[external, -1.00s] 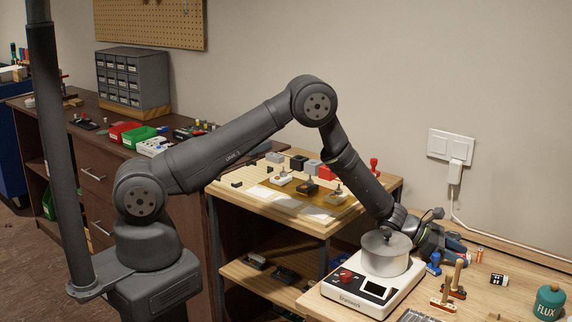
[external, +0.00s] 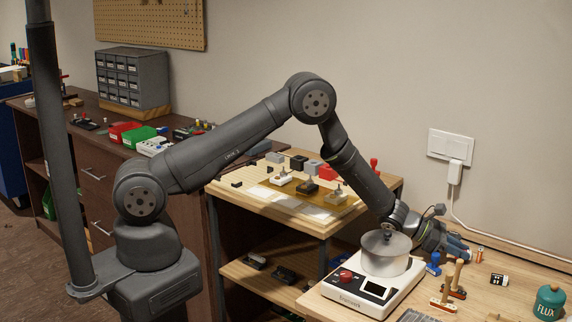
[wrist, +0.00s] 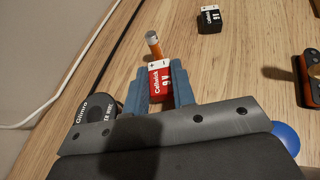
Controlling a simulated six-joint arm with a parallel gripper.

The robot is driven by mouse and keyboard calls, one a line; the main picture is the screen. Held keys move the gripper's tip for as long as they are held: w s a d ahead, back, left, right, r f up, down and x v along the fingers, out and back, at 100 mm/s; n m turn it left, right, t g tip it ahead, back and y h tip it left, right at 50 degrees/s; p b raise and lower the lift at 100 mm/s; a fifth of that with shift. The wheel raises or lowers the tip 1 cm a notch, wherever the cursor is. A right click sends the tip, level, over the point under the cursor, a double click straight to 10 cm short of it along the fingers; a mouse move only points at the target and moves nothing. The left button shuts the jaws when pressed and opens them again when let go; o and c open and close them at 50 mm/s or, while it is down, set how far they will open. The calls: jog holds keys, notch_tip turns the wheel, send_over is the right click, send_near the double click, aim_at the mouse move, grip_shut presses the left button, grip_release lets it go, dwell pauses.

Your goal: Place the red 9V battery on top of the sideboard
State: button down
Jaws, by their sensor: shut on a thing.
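The red 9V battery (wrist: 160,82), with a white and black end, stands between the blue fingers in the wrist view. My gripper (wrist: 167,72) is shut on it, low over the wooden workbench. In the external view my gripper (external: 458,248) is behind the white scale at the right, and the red battery cannot be made out there. The sideboard (external: 92,160) appears to be the dark brown drawer cabinet along the wall at the left, far from my gripper.
An orange cylindrical cell (wrist: 153,44) is just beyond the red battery. A scale with a metal pot (external: 385,254) stands beside my arm. A wooden shelf unit (external: 325,222) stands between workbench and sideboard. Bins and a drawer organizer (external: 133,80) occupy the sideboard top.

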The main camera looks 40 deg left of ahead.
notch_tip(320, 180, up, 3)
jog(key=shift+f, duration=0.15)
jog(key=s+d+r, duration=0.3)
jog(key=s+r, duration=0.4)
jog(key=s, duration=0.4)
jog(key=w+a+r+n+t+y, duration=0.1)
jog(key=w+a, duration=0.4)
jog(key=a, duration=0.3)
jog(key=w+a+r+n+t+y, duration=0.1)
jog(key=w+a+r+n+t, duration=0.1)
jog(key=w+a, duration=0.35)
jog(key=w+a+r+n+t+y, duration=0.1)
jog(key=a, duration=0.9)
jog(key=a+r+n+t+y, duration=0.1)
jog(key=a+n, duration=0.1)
jog(key=a, duration=0.8)
jog(key=w+a+r+n+t+y, duration=0.1)
jog(key=a+y, duration=0.1)
jog(key=a, duration=0.9)
jog(key=shift+w+r+n, duration=0.2)
jog(key=shift+w+n, duration=0.1)
jog(key=shift+w, duration=0.05)
jog(key=s+a+y, duration=0.1)
jog(key=a, duration=0.3)
jog(key=s+a+r+n+t, duration=0.1)
jog(key=a, duration=0.3)
jog(key=s+a+n+y, duration=0.1)
jog(key=a, duration=0.3)
jog(key=shift+a+r+y, duration=0.15)
jog(key=shift+y, duration=0.15)
